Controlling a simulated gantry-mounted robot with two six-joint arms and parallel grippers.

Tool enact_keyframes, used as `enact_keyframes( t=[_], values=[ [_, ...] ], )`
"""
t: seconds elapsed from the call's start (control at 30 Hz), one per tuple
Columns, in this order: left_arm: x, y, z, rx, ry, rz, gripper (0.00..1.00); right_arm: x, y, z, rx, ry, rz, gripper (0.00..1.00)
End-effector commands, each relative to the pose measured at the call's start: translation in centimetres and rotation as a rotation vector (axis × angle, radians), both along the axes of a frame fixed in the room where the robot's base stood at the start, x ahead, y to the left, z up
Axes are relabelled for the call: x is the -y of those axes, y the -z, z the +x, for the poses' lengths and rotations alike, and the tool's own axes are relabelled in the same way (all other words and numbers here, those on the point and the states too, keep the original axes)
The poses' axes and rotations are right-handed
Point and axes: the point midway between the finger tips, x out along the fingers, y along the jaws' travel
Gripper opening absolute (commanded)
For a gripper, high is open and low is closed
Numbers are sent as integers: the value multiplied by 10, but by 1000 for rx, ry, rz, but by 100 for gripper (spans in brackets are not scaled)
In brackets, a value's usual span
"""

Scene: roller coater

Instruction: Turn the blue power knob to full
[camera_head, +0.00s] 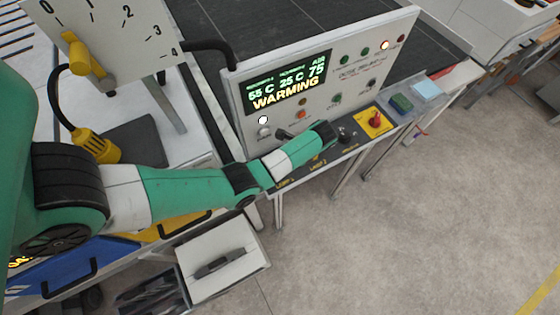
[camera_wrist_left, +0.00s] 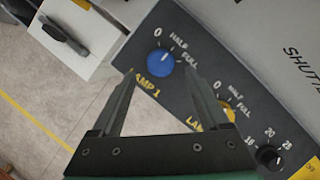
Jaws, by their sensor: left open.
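The blue knob (camera_wrist_left: 160,63) sits on the dark control strip above the yellow label "LAMP 1" in the left wrist view. Its scale reads 0, HALF and FULL. A small white mark on it seems to point toward HALF. My left gripper (camera_wrist_left: 161,71) is open, with one finger on each side of the knob's near edge; I cannot tell whether they touch it. In the head view my left arm covers the knob, and the fingers cannot be made out. My right gripper is not in view.
A yellow knob (camera_wrist_left: 229,114) for the second lamp and a black dial (camera_wrist_left: 269,157) lie close by on the strip. A red switch on a yellow plate (camera_head: 376,119) is farther along.

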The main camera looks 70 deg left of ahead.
Motion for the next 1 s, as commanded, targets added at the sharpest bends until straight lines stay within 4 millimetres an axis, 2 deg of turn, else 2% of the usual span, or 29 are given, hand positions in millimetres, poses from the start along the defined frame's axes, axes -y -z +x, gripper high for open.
enact_keyframes(
  t=[0.1, 0.23, 0.37, 0.6, 1.0],
  values=[
    [-6, 24, -9, -5, -2, -1, 78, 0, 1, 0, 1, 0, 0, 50],
    [-10, 42, -15, -3, -1, -1, 78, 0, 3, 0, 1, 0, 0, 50],
    [-12, 49, -17, -1, -1, 0, 78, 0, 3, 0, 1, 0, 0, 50],
    [-12, 50, -17, 0, 0, 0, 78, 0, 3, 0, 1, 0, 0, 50],
    [-12, 50, -17, 0, 0, 0, 6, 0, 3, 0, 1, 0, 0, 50]
  ],
)
